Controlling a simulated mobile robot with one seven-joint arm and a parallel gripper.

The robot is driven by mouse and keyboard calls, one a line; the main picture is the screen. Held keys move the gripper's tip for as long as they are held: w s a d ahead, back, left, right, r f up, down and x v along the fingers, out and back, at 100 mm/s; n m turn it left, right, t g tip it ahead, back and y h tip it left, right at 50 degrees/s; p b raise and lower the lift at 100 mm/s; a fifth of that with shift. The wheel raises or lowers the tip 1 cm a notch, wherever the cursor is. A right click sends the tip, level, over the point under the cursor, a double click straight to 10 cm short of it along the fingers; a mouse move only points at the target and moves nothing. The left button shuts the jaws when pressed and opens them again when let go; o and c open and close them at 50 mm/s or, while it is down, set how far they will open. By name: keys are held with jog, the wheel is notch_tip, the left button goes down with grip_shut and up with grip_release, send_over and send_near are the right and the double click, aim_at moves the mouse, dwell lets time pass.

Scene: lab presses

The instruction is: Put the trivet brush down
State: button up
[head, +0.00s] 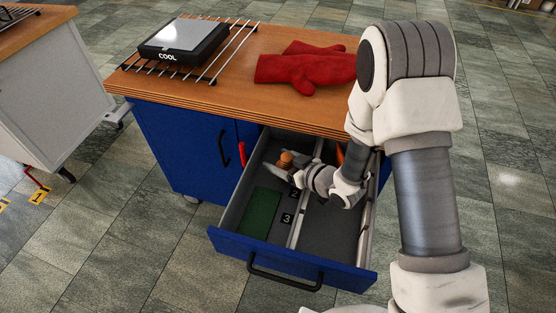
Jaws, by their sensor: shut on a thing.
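In the head view, my gripper (281,170) reaches into an open blue drawer (225,240) and is shut on a small brown, wood-coloured piece (287,157), which I take to be the trivet brush. The piece sticks up above the fingers, toward the back of the drawer's left part. The rest of the brush is hidden or too small to make out. I cannot tell whether it touches the drawer floor. A light divider runs from front to back through the drawer, with number labels 2 and 3 beside it.
A green pad (259,212) lies in the drawer's left part. An orange item (340,154) shows partly behind my arm. Above, the wooden top (215,92) holds a wire rack (236,50), a black "COOL" device (183,42) and red mitts (305,67). The drawer's right front floor looks bare.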

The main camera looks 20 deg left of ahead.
jog(key=shift+f+b, duration=0.6)
jog(key=shift+b, duration=0.1)
jog(key=o, duration=1.4)
jog(key=shift+r, duration=0.1)
jog(key=shift+r+p, duration=0.5)
jog(key=shift+p, duration=0.1)
jog(key=p+v, duration=0.2)
jog(key=v, duration=1)
jog(key=shift+w+d+r, duration=0.1)
jog(key=shift+r, duration=0.05)
